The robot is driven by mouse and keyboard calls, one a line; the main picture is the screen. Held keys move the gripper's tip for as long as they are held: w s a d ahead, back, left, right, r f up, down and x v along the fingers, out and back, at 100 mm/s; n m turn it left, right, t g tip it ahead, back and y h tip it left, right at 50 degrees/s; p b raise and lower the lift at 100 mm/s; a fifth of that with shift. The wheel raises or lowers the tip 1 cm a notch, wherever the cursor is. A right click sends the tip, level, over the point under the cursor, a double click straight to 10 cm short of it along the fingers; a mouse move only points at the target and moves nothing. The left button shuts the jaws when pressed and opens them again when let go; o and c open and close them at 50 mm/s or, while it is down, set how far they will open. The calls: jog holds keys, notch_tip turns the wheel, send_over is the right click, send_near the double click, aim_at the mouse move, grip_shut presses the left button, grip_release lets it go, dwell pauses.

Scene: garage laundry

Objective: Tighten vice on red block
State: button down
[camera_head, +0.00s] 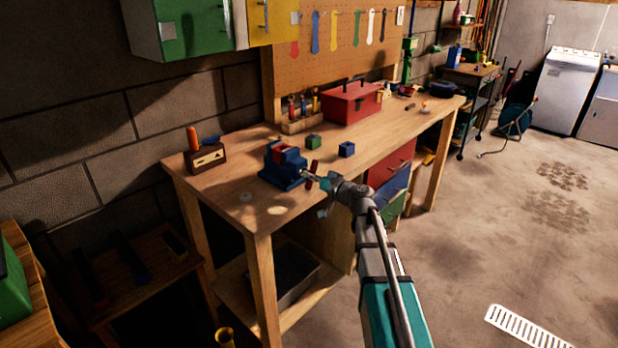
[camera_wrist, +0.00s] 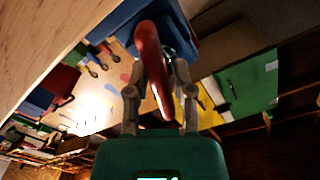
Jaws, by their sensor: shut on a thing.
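The blue vice (camera_head: 286,170) stands on the wooden workbench near its front left end. The red block (camera_head: 281,149) sits between the vice's jaws. The vice's red handle (camera_head: 314,167) is at its front right side. In the wrist view, the handle (camera_wrist: 149,52) runs between the fingers of my gripper (camera_wrist: 157,88), which is shut on it. The blue vice body (camera_wrist: 185,22) is right behind the handle in that view. My gripper (camera_head: 310,182) is low beside the vice in the head view, and its fingertips are partly hidden there.
A green block (camera_head: 314,142) and a blue block (camera_head: 346,149) lie on the workbench (camera_head: 238,180) right of the vice. A red toolbox (camera_head: 352,103) stands farther back. A wooden box (camera_head: 205,159) is at the left. The floor (camera_head: 465,225) right of the bench is mostly clear.

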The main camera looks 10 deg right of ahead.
jog(key=shift+d, duration=0.1)
dwell(0.7)
jog(key=c, duration=0.7)
grip_release()
jog(key=shift+s+r, duration=0.1)
jog(key=shift+o, duration=0.3)
jog(key=v, duration=1.2)
